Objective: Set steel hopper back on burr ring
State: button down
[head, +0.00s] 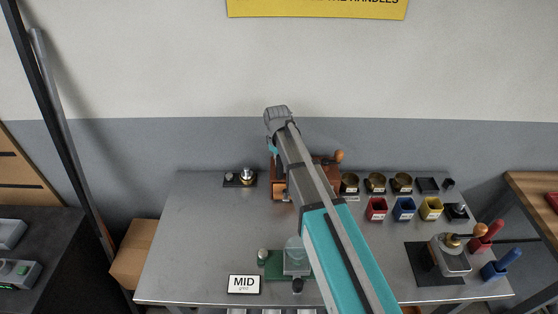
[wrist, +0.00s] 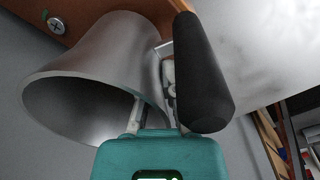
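The steel hopper (wrist: 95,75) is a grey metal cone that fills the left of the wrist view, its wide mouth facing the lower left. A thick black cylindrical handle (wrist: 203,75) stands at its right. My gripper (wrist: 167,85) shows between cone and handle as pale linkage parts above its teal body. Its fingertips are largely hidden, so its grip is unclear. A brown wood surface (wrist: 150,12) lies beyond the hopper. In the head view my arm reaches over a brown wooden machine (head: 280,189) at the table's back. The burr ring cannot be made out.
The left tabletop (head: 195,235) is clear.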

jog(key=shift+f+b, duration=0.6)
jog(key=shift+f, duration=0.05)
jog(key=c, duration=0.7)
grip_release()
jog(key=shift+r, duration=0.2)
notch_tip(320, 180, up, 8)
jog(key=p, duration=0.8)
jog(key=shift+f, duration=0.1)
dwell(0.5)
